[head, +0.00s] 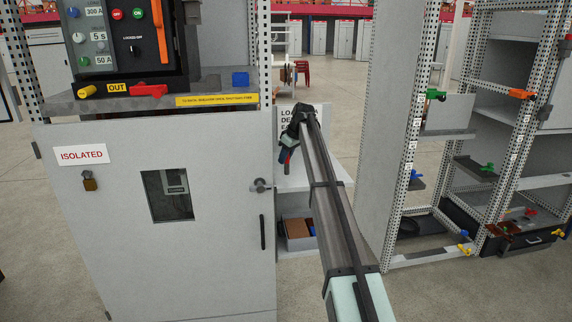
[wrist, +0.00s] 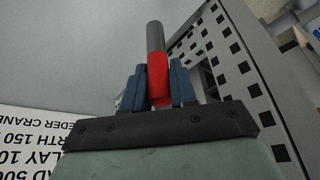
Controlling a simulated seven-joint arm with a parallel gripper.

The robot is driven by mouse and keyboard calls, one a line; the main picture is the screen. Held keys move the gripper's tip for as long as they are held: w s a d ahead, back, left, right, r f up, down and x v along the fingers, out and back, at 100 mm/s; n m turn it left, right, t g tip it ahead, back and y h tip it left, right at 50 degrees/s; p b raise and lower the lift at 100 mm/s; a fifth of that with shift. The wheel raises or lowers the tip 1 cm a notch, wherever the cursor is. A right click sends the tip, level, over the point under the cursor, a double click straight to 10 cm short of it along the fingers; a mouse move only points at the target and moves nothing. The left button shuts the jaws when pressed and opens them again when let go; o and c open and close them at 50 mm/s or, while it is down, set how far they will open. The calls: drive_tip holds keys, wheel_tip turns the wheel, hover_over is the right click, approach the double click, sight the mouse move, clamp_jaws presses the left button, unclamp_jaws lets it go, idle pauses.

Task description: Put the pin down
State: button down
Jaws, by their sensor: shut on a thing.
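The pin (wrist: 157,68) has a grey round shaft and a red sleeve. In the wrist view it stands between the two blue jaw pads of my gripper (wrist: 157,88), which is shut on its red part. In the head view my gripper (head: 285,156) is small and dark at the far end of my arm, with a bit of red (head: 287,158) showing at the jaws. It is in front of or above a pale shelf (head: 315,176) between the cabinets. I cannot tell whether the pin touches the shelf.
A grey cabinet with an "ISOLATED" label (head: 81,155) and a door handle (head: 260,186) stands at left. An open perforated frame (head: 405,130) stands at right, carrying several coloured clamps. A lower shelf holds a brown box (head: 296,228). A lettered sign (wrist: 30,135) shows in the wrist view.

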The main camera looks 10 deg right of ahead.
sight(286, 163)
drive_tip(key=shift+f, duration=1.5)
drive_tip(key=c, duration=0.9)
unclamp_jaws()
drive_tip(key=shift+f, duration=0.1)
drive_tip(key=v, duration=1.2)
